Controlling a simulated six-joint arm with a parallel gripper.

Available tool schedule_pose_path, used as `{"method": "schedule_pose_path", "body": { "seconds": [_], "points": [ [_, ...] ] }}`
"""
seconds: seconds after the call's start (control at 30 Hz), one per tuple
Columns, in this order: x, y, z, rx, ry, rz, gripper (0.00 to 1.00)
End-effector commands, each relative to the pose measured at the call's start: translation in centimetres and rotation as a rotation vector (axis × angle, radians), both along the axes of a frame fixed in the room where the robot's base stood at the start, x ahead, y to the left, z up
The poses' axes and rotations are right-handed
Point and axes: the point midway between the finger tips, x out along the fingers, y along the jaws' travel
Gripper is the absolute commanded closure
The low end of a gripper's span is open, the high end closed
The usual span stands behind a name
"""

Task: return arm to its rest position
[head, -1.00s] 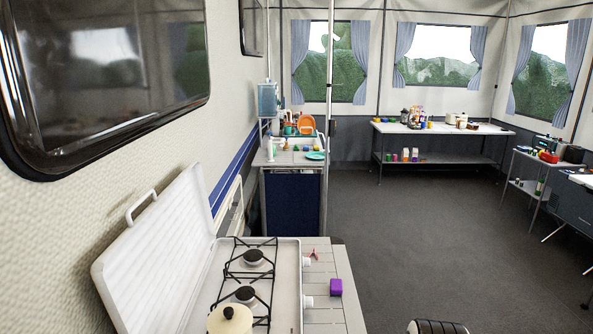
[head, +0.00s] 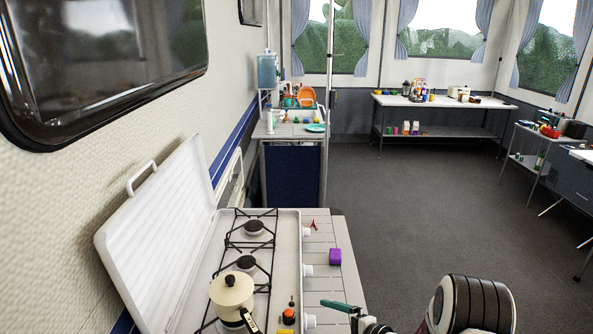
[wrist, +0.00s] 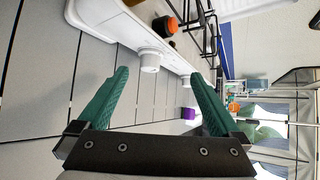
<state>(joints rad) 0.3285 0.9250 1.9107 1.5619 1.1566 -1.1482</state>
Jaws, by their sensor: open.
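My gripper (wrist: 160,88) shows in the wrist view with its two teal fingers spread apart and nothing between them. In the head view, one teal finger of my gripper (head: 336,306) shows at the bottom edge, right of the stove. My arm's dark and silver link stands at the lower right. The gripper is over or beside the slatted counter (head: 322,234); its exact height is unclear.
The stove (head: 289,250) with raised lid (head: 155,245) carries a cream pot (head: 231,291) and a small orange-topped item (head: 289,317). A purple block (head: 335,257) and a red item (head: 314,225) lie on the counter. Open floor (head: 420,200) lies to the right.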

Motion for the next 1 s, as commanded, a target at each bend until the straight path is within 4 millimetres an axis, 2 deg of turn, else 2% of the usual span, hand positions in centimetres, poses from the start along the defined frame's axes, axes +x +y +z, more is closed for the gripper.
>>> {"method": "schedule_pose_path", "body": {
  "seconds": [0.07,0.13,0.17,0.2,0.27,0.3,0.33,0.37,0.4,0.43,0.5,0.6,0.73,0.83,1.0],
  "points": [
    [0.0,0.1,0.1,0.0,-0.001,0.003,0.0],
    [-0.4,0.9,1.5,0.003,-0.003,0.04,0.0],
    [-0.9,1.7,2.7,0.004,-0.003,0.073,0.0],
    [-2.0,3.1,4.7,0.005,0.001,0.132,0.0],
    [-4.8,5.6,8.3,-0.008,0.017,0.254,0.0],
    [-7.6,7.4,10.9,-0.03,0.042,0.352,0.0],
    [-10.3,8.6,12.6,-0.059,0.069,0.429,0.0],
    [-13.1,9.4,14.1,-0.096,0.099,0.5,0.0],
    [-17.1,10.1,15.5,-0.164,0.148,0.588,0.0],
    [-20.1,10.2,16.3,-0.225,0.186,0.643,0.0],
    [-26.3,9.1,17.0,-0.386,0.272,0.727,0.0],
    [-32.4,6.0,16.8,-0.615,0.364,0.752,0.0],
    [-36.0,2.6,16.2,-0.809,0.42,0.713,0.0],
    [-36.7,1.5,16.1,-0.862,0.435,0.691,0.0],
    [-36.7,1.4,16.1,-0.867,0.438,0.69,0.0]
  ]
}}
